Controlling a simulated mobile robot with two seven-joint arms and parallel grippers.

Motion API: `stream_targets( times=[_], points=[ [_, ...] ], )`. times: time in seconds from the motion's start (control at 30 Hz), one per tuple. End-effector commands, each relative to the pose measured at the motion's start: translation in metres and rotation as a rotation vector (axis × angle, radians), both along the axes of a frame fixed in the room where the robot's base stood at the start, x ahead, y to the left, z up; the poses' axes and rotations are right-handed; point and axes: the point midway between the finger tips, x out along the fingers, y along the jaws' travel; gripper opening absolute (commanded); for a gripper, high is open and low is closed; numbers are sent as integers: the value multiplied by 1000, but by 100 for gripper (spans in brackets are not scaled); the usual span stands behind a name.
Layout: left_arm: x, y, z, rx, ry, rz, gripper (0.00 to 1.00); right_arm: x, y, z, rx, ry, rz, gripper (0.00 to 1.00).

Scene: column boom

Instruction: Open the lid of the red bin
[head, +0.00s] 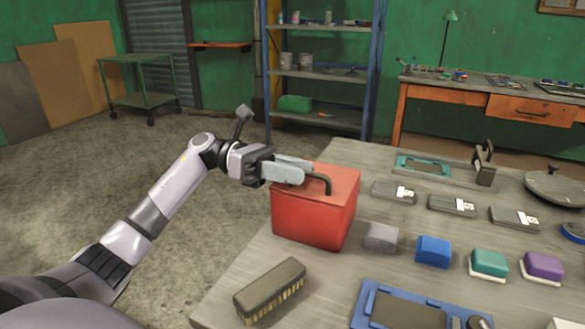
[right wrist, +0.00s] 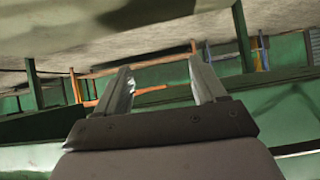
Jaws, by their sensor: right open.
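The red bin (head: 312,218) stands on the grey table, its flat red lid (head: 340,178) lying level on top and looking shut. A dark curved handle (head: 322,181) rises from the lid. My left gripper (head: 300,170) reaches in from the left over the lid, with its fingertips at the handle. I cannot tell whether its fingers are closed on the handle. My right gripper (right wrist: 165,90) shows in the right wrist view with its two fingers spread and nothing between them. The bin does not show clearly in that view.
On the table (head: 243,262) a brush (head: 269,289) lies in front of the bin. Several coloured blocks, including a blue one (head: 433,251), and dark flat boxes lie to its right. A blue tray (head: 365,312) is at the front. A shelf rack (head: 318,75) stands behind.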

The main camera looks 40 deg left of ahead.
Motion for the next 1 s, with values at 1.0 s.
stream_targets(
  times=[1.0],
  points=[
    [12, 4, 34, -62, 252, -5, 0, -3, -1, 16, -4, -2, -6, 70]
  ],
)
